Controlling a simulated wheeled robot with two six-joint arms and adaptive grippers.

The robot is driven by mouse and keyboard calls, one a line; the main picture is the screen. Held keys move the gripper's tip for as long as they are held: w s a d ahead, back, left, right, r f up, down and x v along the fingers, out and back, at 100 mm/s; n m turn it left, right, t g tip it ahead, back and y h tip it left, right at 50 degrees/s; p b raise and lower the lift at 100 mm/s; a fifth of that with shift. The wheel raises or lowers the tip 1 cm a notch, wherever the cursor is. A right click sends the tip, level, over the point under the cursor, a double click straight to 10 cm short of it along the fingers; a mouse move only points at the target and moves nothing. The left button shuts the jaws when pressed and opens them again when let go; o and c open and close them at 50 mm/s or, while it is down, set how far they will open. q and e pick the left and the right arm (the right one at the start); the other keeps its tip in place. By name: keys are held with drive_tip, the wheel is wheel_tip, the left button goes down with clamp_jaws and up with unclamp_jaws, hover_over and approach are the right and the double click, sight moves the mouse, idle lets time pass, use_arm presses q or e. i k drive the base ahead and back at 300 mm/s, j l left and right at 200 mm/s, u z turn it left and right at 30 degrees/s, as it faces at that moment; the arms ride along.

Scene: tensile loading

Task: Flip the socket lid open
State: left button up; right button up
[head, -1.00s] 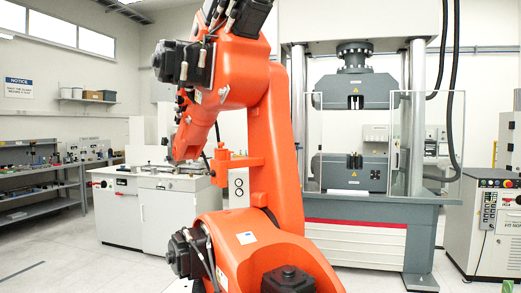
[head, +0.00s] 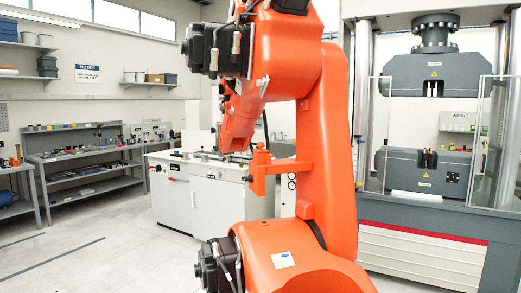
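I cannot make out a socket or its lid in the head view. Neither of my grippers shows. A white cabinet (head: 188,195) stands at centre left, with small dark fittings (head: 205,156) on its top that are too small to tell apart. The right part of this cabinet is hidden behind a large orange robot arm (head: 335,150).
The orange arm fills the middle of the view. A grey testing machine (head: 432,72) with clear guard panels (head: 375,135) stands at right. A grey shelf bench (head: 92,165) lines the left wall. Pale floor (head: 105,245) is clear at front left.

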sight(259, 145)
drive_tip(key=i+j+z, duration=0.1)
drive_tip(key=j, duration=0.75)
drive_tip(key=i+j+z, duration=0.1)
drive_tip(key=j, duration=0.75)
drive_tip(key=i+j+z, duration=0.3)
drive_tip(key=i+j, duration=1.1)
